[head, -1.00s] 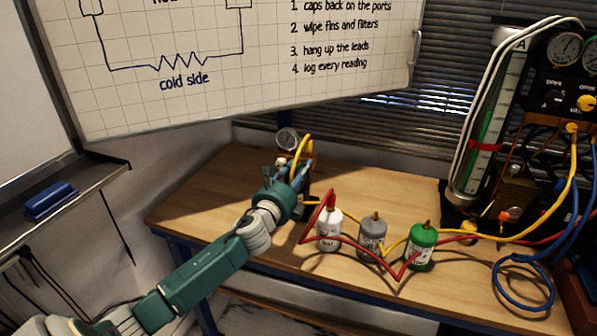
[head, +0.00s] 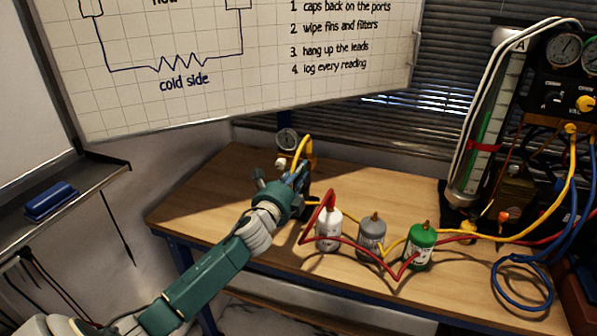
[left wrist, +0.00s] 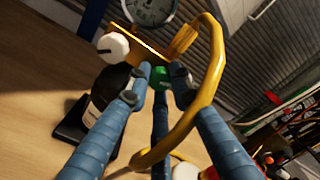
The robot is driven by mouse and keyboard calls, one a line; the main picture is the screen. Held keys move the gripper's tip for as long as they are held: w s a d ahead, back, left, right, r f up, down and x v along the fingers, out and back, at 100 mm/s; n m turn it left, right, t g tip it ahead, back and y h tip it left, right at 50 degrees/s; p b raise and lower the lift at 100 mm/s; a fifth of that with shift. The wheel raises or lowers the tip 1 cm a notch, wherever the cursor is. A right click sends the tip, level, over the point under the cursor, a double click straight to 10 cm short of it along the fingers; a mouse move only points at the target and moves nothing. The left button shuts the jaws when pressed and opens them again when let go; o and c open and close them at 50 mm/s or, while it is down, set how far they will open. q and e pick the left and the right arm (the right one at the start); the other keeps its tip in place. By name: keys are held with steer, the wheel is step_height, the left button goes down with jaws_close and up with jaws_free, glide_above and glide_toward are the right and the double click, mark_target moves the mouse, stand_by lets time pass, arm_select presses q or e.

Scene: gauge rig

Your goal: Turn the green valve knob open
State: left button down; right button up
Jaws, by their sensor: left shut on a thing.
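The green valve knob (left wrist: 160,77) shows in the left wrist view between the tips of my blue fingers. My left gripper (left wrist: 158,86) is shut on it. In the head view my left gripper (head: 290,180) is at the small gauge stand at the back left of the bench, and its fingers hide the green knob there. A white knob (left wrist: 113,47) sits beside the green one; it also shows in the head view (head: 281,163). A round gauge (head: 288,140) tops the stand. My right gripper is not in view.
A yellow hose (left wrist: 214,75) loops close around my fingers. White (head: 328,238), grey (head: 372,236) and green (head: 420,246) bottles stand to the right, with a red hose (head: 333,240) across them. A tall gauge rig (head: 485,130) stands farther right. The bench's left part is clear.

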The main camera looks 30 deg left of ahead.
arm_select(q)
steer(key=n+p, duration=0.3)
steer(key=n, duration=1)
steer(key=shift+f+n, duration=0.1)
steer(key=shift+n, duration=0.3)
steer(key=c, duration=1.5)
jaws_free()
steer(key=shift+c, duration=0.2)
